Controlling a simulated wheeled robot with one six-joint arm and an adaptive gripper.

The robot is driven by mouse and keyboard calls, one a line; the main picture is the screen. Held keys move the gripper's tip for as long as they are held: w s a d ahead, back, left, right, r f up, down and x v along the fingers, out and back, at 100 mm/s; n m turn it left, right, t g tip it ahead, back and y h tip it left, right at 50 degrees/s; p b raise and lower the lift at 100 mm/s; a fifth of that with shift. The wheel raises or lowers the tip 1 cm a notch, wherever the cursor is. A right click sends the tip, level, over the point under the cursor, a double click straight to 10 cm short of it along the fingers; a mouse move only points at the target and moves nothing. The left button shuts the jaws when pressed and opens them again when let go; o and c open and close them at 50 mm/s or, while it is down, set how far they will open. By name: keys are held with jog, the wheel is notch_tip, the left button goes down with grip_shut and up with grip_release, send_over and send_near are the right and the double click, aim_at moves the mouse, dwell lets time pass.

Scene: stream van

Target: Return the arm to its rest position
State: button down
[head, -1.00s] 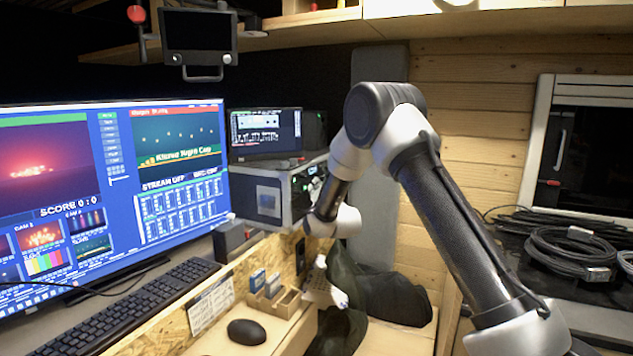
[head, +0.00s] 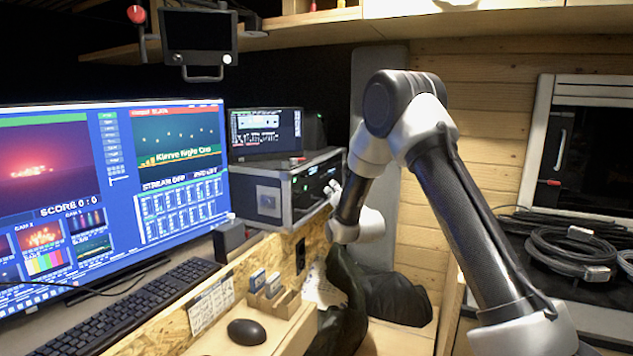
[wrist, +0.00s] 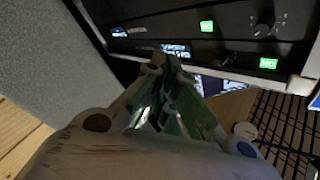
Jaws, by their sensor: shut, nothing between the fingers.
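My arm (head: 455,205) rises from the lower right, bends at a high elbow and comes down to its wrist (head: 357,226) beside the rack case. My gripper (wrist: 158,66) is shut and empty in the wrist view, its fingertips together in front of a dark panel with green lit buttons. In the head view my gripper (head: 333,192) is small and partly hidden, close to the front of the rack case (head: 283,196). I cannot tell whether it touches the case.
The large monitor (head: 110,190), keyboard (head: 150,310) and mouse (head: 246,332) are at left. A dark jacket (head: 398,298) lies below the wrist. Coiled cables (head: 570,250) lie at right. A grey panel (head: 380,70) stands behind the elbow, and a shelf (head: 310,22) runs overhead.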

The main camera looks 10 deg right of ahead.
dwell(0.3)
notch_tip(320, 180, down, 10)
jog(key=s+n+g, duration=0.2)
jog(key=g, duration=0.3)
jog(key=s+d+f+n+g+h, duration=0.2)
jog(key=s+f+g, duration=0.35)
jog(key=s, duration=0.25)
jog(key=s+d+r+g, duration=0.1)
jog(key=s+d+r, duration=0.2)
jog(key=s+r, duration=0.4)
jog(key=s+d+r+n+g, duration=0.1)
jog(key=s+d+r, duration=0.3)
jog(key=s, duration=1.8)
jog(key=s+d+r+g+h, duration=0.1)
jog(key=s+d+r+g, duration=0.1)
jog(key=s+r, duration=0.7)
jog(key=s+d, duration=0.1)
jog(key=s, duration=0.5)
jog(key=shift+s+d+r+n, duration=0.25)
jog(key=shift+r+n, duration=0.05)
jog(key=shift+r, duration=0.05)
